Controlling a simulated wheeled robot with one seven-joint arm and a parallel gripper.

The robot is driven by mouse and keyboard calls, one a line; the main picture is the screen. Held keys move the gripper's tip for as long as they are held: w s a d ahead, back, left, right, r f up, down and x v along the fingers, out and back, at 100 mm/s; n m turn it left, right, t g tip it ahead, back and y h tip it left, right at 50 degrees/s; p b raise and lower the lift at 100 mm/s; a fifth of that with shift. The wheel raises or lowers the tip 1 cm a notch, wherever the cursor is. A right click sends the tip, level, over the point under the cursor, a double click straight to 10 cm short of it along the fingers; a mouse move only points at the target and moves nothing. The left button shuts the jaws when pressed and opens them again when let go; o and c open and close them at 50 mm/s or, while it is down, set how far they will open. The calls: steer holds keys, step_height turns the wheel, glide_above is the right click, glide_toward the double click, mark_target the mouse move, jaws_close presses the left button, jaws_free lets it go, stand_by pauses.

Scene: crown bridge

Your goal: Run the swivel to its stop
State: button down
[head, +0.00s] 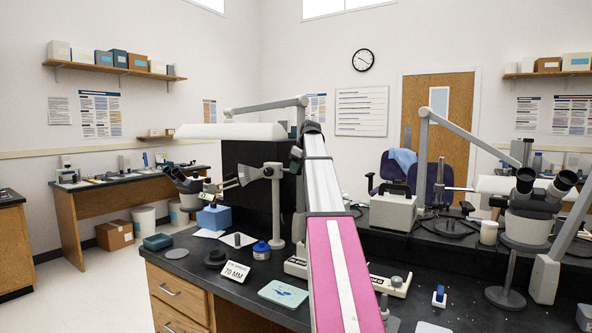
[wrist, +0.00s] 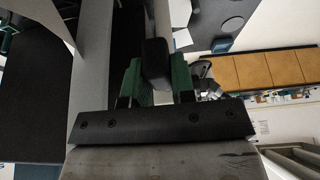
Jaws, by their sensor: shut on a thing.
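My gripper (wrist: 156,78) has green fingers on both sides of a dark rounded bar (wrist: 156,52) in the wrist view, shut on it. In the head view my pink and white arm hides most of the gripper; a bit of green finger shows beside a grey post (head: 276,215). A fan-shaped grey plate (head: 258,173) sits at the top of this post. A microscope head with dark eyepieces (head: 185,181) is at its left. I cannot tell from these views which part is the swivel's stop, or how the held bar joins the post.
A card reading "70 MM" (head: 235,271), a blue bottle (head: 261,250) and a pale green tray (head: 284,293) stand on the black bench near the post. A large black panel (head: 248,190) is behind it. Another microscope (head: 533,200) is at the right.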

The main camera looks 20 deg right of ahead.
steer(key=shift+w+d+n+g+y, duration=0.3)
steer(key=shift+w+d+n, duration=0.5)
steer(key=shift+n, duration=0.4)
steer(key=c, duration=1)
jaws_free()
steer(key=shift+o, duration=0.2)
steer(key=v, duration=1)
steer(key=shift+d+r, duration=0.15)
steer(key=shift+r, duration=0.2)
steer(key=shift+s, duration=0.1)
